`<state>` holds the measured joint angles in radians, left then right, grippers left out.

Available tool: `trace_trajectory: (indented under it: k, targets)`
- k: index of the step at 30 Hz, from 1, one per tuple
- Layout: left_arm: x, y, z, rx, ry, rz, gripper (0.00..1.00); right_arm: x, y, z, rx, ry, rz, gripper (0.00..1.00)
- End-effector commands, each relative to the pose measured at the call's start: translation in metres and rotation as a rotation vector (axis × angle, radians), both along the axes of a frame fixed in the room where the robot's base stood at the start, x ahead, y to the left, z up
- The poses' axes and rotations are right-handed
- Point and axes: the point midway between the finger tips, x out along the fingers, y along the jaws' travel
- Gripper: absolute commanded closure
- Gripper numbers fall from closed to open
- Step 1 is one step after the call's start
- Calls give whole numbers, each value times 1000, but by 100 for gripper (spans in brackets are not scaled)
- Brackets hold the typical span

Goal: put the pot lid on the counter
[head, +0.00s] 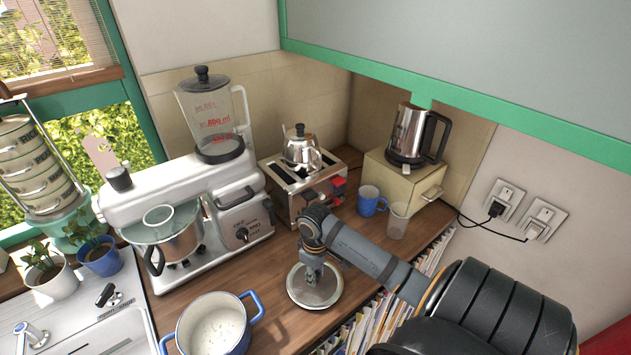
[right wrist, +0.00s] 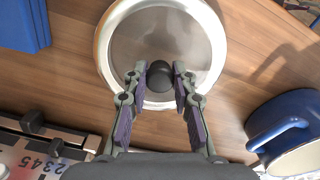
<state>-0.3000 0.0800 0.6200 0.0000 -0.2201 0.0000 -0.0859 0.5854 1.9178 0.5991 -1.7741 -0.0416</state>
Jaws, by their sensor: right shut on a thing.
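The pot lid (head: 305,292) is a round glass lid with a pale metal rim and a black knob. In the head view it is flat and level at the wooden counter (head: 262,276), near the front edge; I cannot tell if it touches the wood. My right gripper (head: 313,278) comes down over its middle. In the right wrist view the two fingers (right wrist: 160,82) are shut on the black knob of the lid (right wrist: 150,35), one on each side. The knob is mostly hidden in the head view. My left gripper is not in view.
A blue pot (head: 250,297) stands to the left of the lid. A mixer (head: 245,210) and a toaster (head: 300,190) stand behind. A blue mug (head: 370,203) and a clear cup (head: 397,222) are at the back right. Upright papers (head: 357,333) line the counter's front edge.

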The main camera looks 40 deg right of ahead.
Motion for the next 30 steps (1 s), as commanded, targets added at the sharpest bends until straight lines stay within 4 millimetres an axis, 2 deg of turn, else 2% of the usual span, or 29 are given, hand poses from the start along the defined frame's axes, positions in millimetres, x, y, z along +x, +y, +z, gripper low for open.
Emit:
trace_trajectory:
  k: [16, 17, 22, 30]
  targets:
    - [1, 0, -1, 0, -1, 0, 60, 0, 0, -4, 1, 0, 0, 100]
    - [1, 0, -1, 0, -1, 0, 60, 0, 0, -4, 1, 0, 0, 73]
    - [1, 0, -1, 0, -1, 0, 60, 0, 0, -4, 0, 0, 0, 50]
    - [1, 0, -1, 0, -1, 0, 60, 0, 0, -5, 1, 0, -1, 48]
